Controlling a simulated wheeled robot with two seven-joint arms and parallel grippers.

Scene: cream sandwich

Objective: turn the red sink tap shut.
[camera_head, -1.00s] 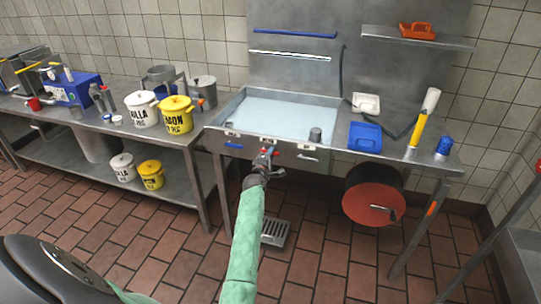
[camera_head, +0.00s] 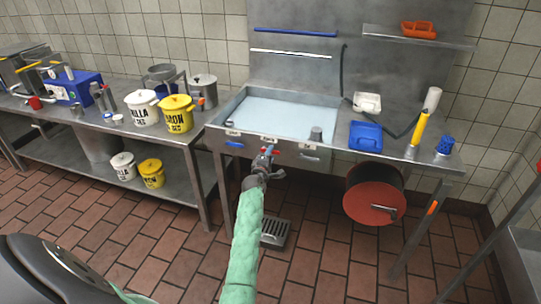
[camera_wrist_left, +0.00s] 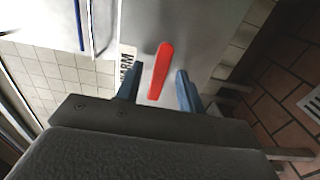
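The red tap handle (camera_head: 275,152) sits on the front panel of the sink (camera_head: 288,112), under the middle label. In the left wrist view, the red handle (camera_wrist_left: 161,68) is a slanted bar between my left gripper's two blue-grey fingers (camera_wrist_left: 157,80). The fingers are apart, with a visible gap on each side of the bar. In the head view, my left gripper (camera_head: 267,158) is at the panel and partly covers the handle. My right gripper is not in view.
A blue handle (camera_head: 234,145) is left of the red one and a pale handle (camera_head: 309,157) is right. A red-fronted drum (camera_head: 375,202) hangs under the counter at right. A floor drain (camera_head: 275,232) lies below. The sink holds pale liquid or a pale surface.

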